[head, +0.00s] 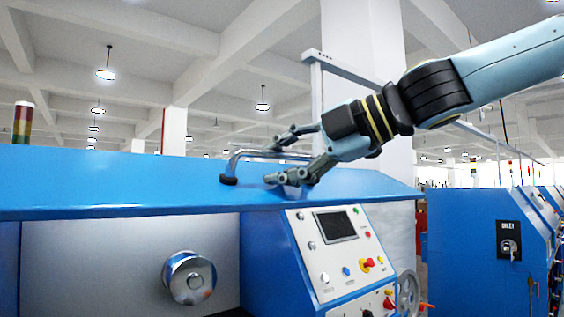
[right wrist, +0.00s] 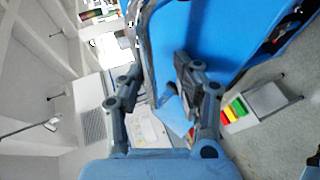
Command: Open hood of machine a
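The hood (head: 110,182) is a long blue panel across the left and middle of the head view, above the machine's front, with a grey interior visible beneath it. A chrome bar handle (head: 240,160) with a dark foot is fixed on the hood. My right gripper (head: 278,160) is at the handle's right part, its fingers spread, one on the far side and one on the near side. In the right wrist view, the fingers of the right gripper (right wrist: 157,82) are apart, with the chrome handle (right wrist: 141,45) running between them. Contact cannot be told. My left gripper is not in view.
Below the hood are a metal spool (head: 189,278) and a control panel (head: 335,250) with a screen and buttons. More blue machines (head: 485,245) stand at the right. A white column (head: 360,60) rises behind my right arm. The air above the hood's left part is clear.

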